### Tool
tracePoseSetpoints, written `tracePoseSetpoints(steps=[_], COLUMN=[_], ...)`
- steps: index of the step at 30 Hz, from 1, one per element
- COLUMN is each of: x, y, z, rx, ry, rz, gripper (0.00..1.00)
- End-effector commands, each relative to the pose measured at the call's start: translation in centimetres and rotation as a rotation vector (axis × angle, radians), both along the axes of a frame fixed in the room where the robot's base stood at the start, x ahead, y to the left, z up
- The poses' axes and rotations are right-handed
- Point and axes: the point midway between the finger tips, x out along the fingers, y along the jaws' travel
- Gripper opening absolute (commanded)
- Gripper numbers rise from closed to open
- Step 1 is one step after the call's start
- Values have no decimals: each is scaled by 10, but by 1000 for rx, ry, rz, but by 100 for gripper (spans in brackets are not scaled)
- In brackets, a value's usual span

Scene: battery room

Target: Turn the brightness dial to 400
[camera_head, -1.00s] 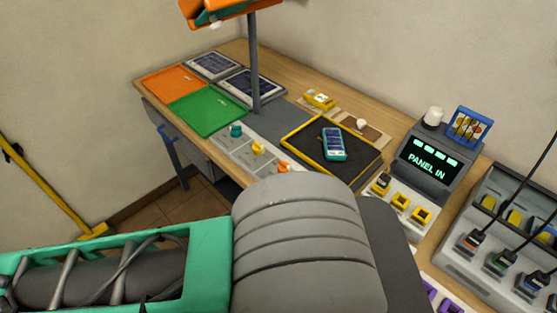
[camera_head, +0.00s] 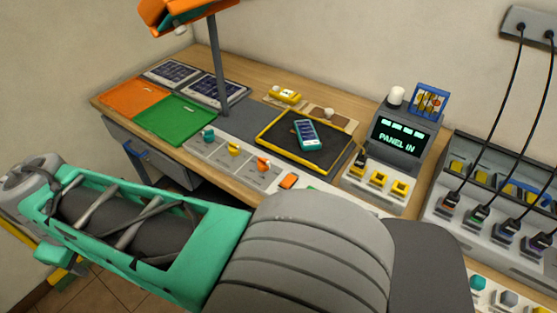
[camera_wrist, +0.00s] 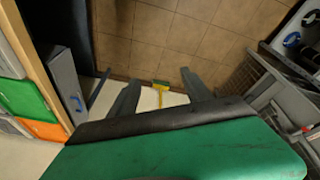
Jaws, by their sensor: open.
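In the head view, a pale panel along the bench front holds a teal knob (camera_head: 208,134), a yellow knob (camera_head: 234,149) and an orange knob (camera_head: 263,164). More knobs, including a teal one (camera_head: 478,283) and a grey one (camera_head: 509,298), show at the lower right edge. I cannot read the labels, so I cannot tell which is the brightness dial. My gripper (camera_wrist: 160,90) shows in the wrist view, open and empty, with tiled floor beyond its fingers. It is away from the knobs. In the head view my arm hides the gripper.
A black yellow-rimmed tray (camera_head: 270,146) holds a teal handheld device (camera_head: 306,133). A screen unit (camera_head: 399,139) reads "PANEL IN". A lamp post (camera_head: 219,65) rises from the bench. Green (camera_head: 176,121) and orange (camera_head: 132,97) mats lie left. A corded rack (camera_head: 446,213) stands right.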

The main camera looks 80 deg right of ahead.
Motion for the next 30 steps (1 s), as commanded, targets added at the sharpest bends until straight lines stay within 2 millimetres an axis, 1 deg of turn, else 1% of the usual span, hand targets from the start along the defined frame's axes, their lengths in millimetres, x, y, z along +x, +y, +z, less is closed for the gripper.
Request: tracePoseSetpoints(steps=[1,2,3,5,6,8,9,11,12,13,15,18,19,21,23,30], x=[4,5,2,-11,-25,-54,-79,-120,-149,-170,-212,-251,-258,-264,-265,-264], y=[-42,-68,-105,-161,-198,-253,-286,-329,-353,-367,-391,-408,-410,-412,-413,-412], z=[-1,0,1,1,0,-3,-7,-12,-17,-19,-25,-30,-31,-35,-41,-86], rx=[-21,-36,-49,-60,-62,-56,-48,-32,-20,-12,4,17,19,22,21,22], ry=[33,53,83,128,157,195,216,240,252,257,264,266,267,266,266,267], rz=[-10,2,19,50,72,106,130,166,190,207,240,276,282,292,295,294], gripper=[59,59,59,59,59,59,59,59,59,59,59,59,59,59,59,59])
